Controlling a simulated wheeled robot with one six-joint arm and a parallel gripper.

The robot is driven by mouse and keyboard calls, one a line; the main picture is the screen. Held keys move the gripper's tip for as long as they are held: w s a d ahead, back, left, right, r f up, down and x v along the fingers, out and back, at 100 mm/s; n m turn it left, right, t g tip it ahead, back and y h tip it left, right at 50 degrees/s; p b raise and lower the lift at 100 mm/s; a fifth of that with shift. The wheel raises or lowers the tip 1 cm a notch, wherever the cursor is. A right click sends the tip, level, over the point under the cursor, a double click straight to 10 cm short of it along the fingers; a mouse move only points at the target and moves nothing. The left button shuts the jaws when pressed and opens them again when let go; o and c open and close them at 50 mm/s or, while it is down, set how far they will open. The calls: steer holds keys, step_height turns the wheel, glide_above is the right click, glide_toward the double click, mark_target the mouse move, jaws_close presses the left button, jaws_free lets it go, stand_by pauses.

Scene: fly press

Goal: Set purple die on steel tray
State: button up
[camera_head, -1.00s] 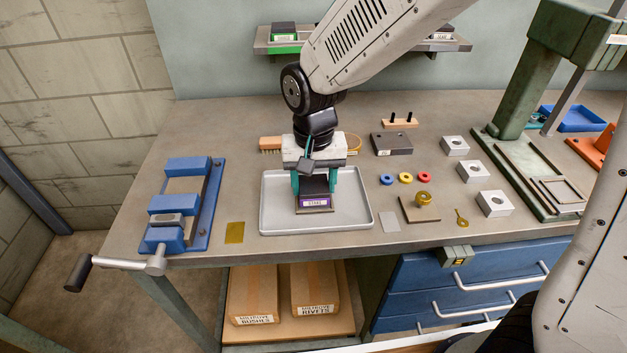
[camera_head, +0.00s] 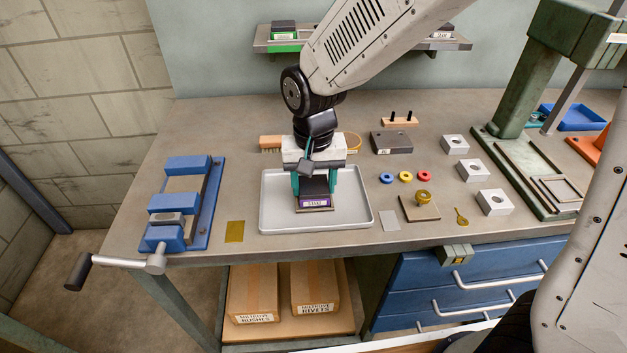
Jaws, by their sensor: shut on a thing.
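The purple die (camera_head: 314,202) is a dark block with a purple labelled front. My gripper (camera_head: 314,188) points down with its teal fingers shut on the die's left and right sides. The die is over the middle of the steel tray (camera_head: 272,213), a shallow light-grey tray on the bench. The die looks level and at or very close to the tray floor; I cannot tell whether it touches. My gripper hides the back of the die and part of the tray's rear.
A blue vise (camera_head: 180,205) stands left of the tray, with a brass plate (camera_head: 235,232) between. A brush (camera_head: 270,143) lies behind the tray. Right are coloured rings (camera_head: 405,178), a knobbed plate (camera_head: 420,208), white blocks (camera_head: 493,202) and the green press (camera_head: 520,90).

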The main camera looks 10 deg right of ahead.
mark_target(314, 185)
steer(key=shift+f, duration=0.25)
stand_by(0.6)
stand_by(0.5)
steer(key=o, duration=1.6)
step_height(314, 185, up, 8)
steer(key=shift+f, duration=0.1)
